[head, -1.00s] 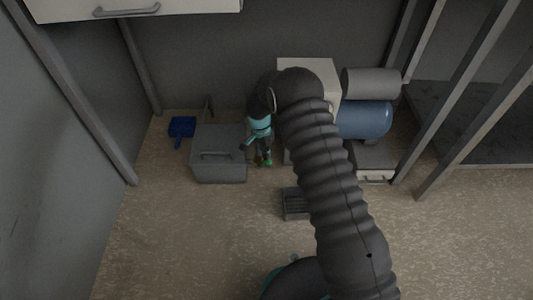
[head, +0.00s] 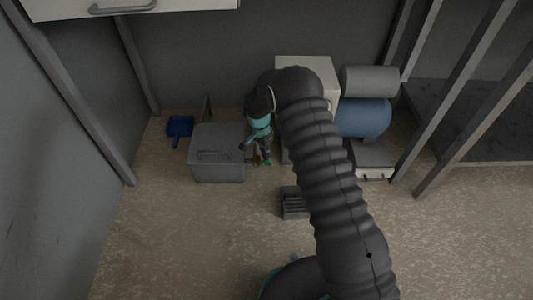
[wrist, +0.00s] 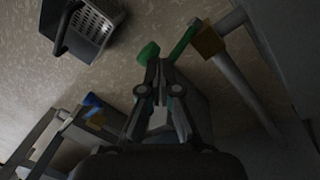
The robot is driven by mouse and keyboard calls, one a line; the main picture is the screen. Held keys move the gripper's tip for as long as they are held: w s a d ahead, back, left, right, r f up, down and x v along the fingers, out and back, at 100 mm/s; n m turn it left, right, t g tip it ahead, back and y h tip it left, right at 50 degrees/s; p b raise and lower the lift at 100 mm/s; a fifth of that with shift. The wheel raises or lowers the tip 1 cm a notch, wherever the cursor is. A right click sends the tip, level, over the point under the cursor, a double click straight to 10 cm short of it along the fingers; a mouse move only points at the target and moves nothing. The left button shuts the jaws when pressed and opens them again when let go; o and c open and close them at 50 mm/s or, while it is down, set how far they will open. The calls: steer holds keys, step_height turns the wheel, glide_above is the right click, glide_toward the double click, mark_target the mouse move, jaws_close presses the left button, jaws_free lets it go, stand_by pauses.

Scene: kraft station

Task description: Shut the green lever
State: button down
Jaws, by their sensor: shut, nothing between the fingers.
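The green lever (wrist: 182,41) shows in the wrist view as a bar by a brass-coloured valve body (wrist: 208,42) on a grey pipe (wrist: 240,85). A second green piece (wrist: 148,53) lies just left of it; my fingers hide whether the two join. My gripper (wrist: 160,82) is shut and empty, its fingertips close below the green parts; I cannot tell whether they touch. In the head view my gripper (head: 264,150) points down beside the grey box, with a small green patch at its tips. My arm hides much of that area.
A grey lidded box (head: 217,168) stands left of my gripper, with a blue dustpan (head: 180,126) beyond. A white cabinet (head: 310,68) and a blue tank (head: 364,118) stand right. A blue lever (wrist: 92,100) and a grey basket (wrist: 92,25) show in the wrist view. Floor at front left is clear.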

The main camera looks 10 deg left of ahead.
steer(key=shift+a, duration=0.55)
steer(key=shift+w, duration=0.1)
steer(key=w+r, duration=0.3)
steer(key=r, duration=0.9)
steer(key=shift+w+a, duration=0.15)
steer(key=shift+w, duration=0.1)
steer(key=shift+r, duration=0.1)
